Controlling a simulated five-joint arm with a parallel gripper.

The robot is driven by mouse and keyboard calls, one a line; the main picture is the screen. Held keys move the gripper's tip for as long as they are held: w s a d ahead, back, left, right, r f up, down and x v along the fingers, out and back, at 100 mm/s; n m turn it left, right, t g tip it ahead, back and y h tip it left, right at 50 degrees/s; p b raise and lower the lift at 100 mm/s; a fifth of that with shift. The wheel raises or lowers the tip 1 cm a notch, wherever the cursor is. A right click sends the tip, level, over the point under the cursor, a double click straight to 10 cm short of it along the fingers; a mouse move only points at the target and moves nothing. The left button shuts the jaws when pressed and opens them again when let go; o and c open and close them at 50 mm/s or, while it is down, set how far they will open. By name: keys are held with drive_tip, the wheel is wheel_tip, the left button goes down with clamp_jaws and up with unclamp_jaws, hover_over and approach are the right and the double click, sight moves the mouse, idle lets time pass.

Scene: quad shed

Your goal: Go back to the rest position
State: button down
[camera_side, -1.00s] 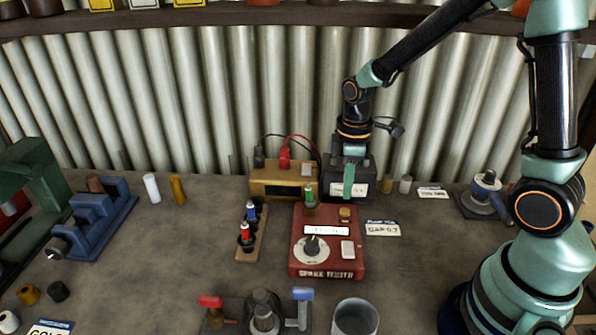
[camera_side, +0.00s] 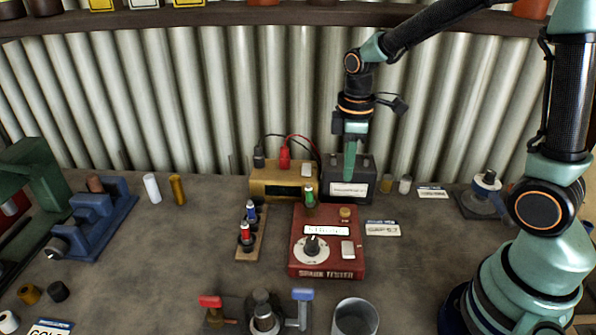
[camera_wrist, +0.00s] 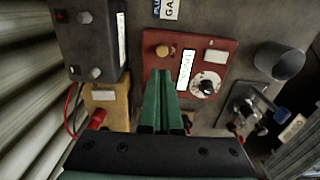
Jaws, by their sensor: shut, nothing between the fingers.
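My gripper (camera_side: 350,160) is shut and empty. In the side view it hangs fingers down in front of the dark battery-like box (camera_side: 348,190), above the bench and behind the red spark tester (camera_side: 327,262). In the wrist view the green fingers (camera_wrist: 163,76) are together, over the near edge of the red tester (camera_wrist: 217,60). A green-topped plug (camera_side: 309,196) stands at the tester's back left corner; the fingers hide it in the wrist view.
A yellow meter box (camera_side: 283,187) with red and black leads stands beside the dark box. A wooden holder (camera_side: 252,245) carries a blue-topped and a red-topped plug. A grey cup (camera_side: 355,318) stands in front. A corrugated wall (camera_side: 200,100) is behind, with a shelf (camera_side: 230,17) above.

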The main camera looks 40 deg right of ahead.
drive_tip(key=s+a+r+m+t, duration=0.1)
drive_tip(key=s+r+m+t, duration=0.4)
drive_tip(key=s+r+m, duration=0.2)
wheel_tip(320, 180, up, 4)
drive_tip(key=shift+s+r+m, duration=0.1)
drive_tip(key=shift+s+m, duration=0.15)
drive_tip(key=shift+m, duration=0.75)
